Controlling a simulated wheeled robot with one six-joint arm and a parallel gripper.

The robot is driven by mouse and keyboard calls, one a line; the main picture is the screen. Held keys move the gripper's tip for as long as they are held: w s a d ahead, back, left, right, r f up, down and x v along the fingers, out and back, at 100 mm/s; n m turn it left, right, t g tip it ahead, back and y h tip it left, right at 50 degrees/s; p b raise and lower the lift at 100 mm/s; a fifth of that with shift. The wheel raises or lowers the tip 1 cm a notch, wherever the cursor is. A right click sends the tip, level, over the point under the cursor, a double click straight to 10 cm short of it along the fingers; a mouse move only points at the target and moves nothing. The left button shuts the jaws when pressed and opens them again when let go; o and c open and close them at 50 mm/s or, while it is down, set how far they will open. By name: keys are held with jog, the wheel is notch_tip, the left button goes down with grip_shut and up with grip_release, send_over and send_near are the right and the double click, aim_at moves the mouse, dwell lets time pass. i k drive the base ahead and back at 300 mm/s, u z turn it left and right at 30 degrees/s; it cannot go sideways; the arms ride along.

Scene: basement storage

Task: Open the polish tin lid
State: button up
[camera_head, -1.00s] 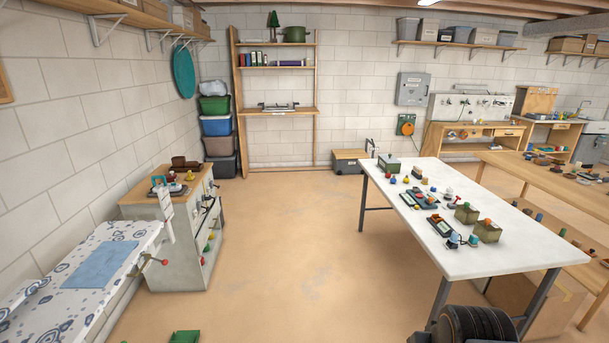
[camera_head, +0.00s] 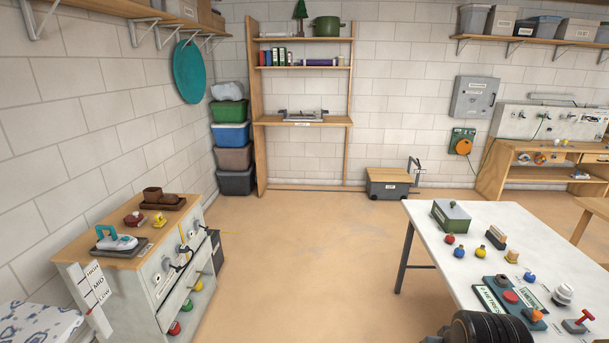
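A small round dark-red object (camera_head: 135,218) sits on the wooden top of the grey cabinet (camera_head: 140,254) at the left. It may be the polish tin, but it is too small to tell, and I cannot make out a lid. A brown pair of shoe-like shapes (camera_head: 160,197) on a dark tray stands behind it, and a small yellow item (camera_head: 159,220) is to its right. My gripper is not in view. Only a dark ribbed part of my arm shows at the bottom right, far from the cabinet.
A teal-handled iron-like item (camera_head: 116,238) stands at the cabinet top's front. A white table (camera_head: 440,236) with several knobs and boxes is at the right. A patterned cloth-covered surface (camera_head: 38,323) is at lower left. The floor (camera_head: 300,260) between cabinet and table is clear.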

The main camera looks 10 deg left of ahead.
aim_at(136, 216)
jog(key=u, duration=0.3)
jog(key=i, duration=2.25)
jog(key=u, duration=1.6)
jog(key=i, duration=1.85)
jog(key=u, duration=1.25)
jog(key=i, duration=0.65)
jog(key=u, duration=0.1)
